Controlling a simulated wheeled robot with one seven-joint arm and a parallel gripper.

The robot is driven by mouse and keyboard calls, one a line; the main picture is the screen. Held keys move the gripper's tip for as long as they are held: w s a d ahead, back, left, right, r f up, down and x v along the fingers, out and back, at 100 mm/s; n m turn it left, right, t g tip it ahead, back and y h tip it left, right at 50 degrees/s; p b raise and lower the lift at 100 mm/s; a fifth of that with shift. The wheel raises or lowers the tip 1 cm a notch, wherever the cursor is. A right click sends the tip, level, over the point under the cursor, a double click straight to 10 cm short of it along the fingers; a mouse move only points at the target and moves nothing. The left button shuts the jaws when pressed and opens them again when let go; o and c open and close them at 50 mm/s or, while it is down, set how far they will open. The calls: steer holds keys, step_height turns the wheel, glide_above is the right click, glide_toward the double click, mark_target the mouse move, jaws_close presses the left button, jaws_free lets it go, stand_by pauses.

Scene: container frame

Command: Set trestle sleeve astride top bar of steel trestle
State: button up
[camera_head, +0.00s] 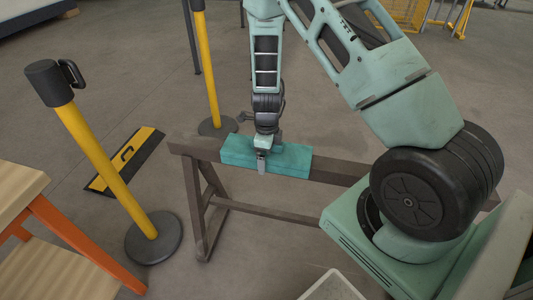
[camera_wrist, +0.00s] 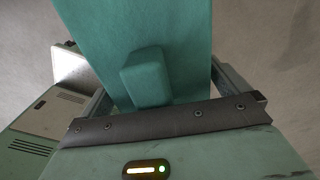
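The trestle sleeve (camera_head: 235,153) is a teal block, lying lengthwise along the top bar (camera_head: 335,171) of the brown-grey steel trestle in the head view. It covers the bar's top and near face there and looks level with it; its far side is hidden. My gripper (camera_head: 262,163) points down over the sleeve's middle, one finger in front of its near face. In the wrist view the sleeve (camera_wrist: 190,35), with a raised teal block on top, fills the space between my gripper's fingers (camera_wrist: 150,60). They lie along its two long sides and look closed on it.
A yellow post (camera_head: 105,165) on a round black base stands left of the trestle, and another (camera_head: 207,70) behind it. A black-yellow floor plate (camera_head: 125,160) lies between. A wooden bench (camera_head: 45,265) is at the lower left. A pale bin (camera_head: 332,287) shows at the bottom edge.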

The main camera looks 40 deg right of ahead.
step_height(320, 180, up, 17)
steer(key=p, duration=0.4)
steer(key=s+a+r+n+y+p, duration=0.1)
steer(key=s+a+r+n+p, duration=0.1)
steer(key=s+a+r+n, duration=0.4)
steer(key=s+a+r+n+y+p, duration=0.1)
steer(key=s+a+r+n+p, duration=0.1)
steer(key=a+r+n, duration=0.6)
steer(key=s+a+r+n+p, duration=0.1)
steer(key=s+a+r+n, duration=0.2)
steer(key=s+a+n, duration=0.2)
steer(key=s+a+r+n+h+p, duration=0.1)
steer(key=s+a+r+n, duration=0.3)
steer(key=s+n, duration=0.7)
steer(key=a+n+p, duration=0.1)
steer(key=n, duration=0.5)
steer(key=shift+s+a+r, duration=0.15)
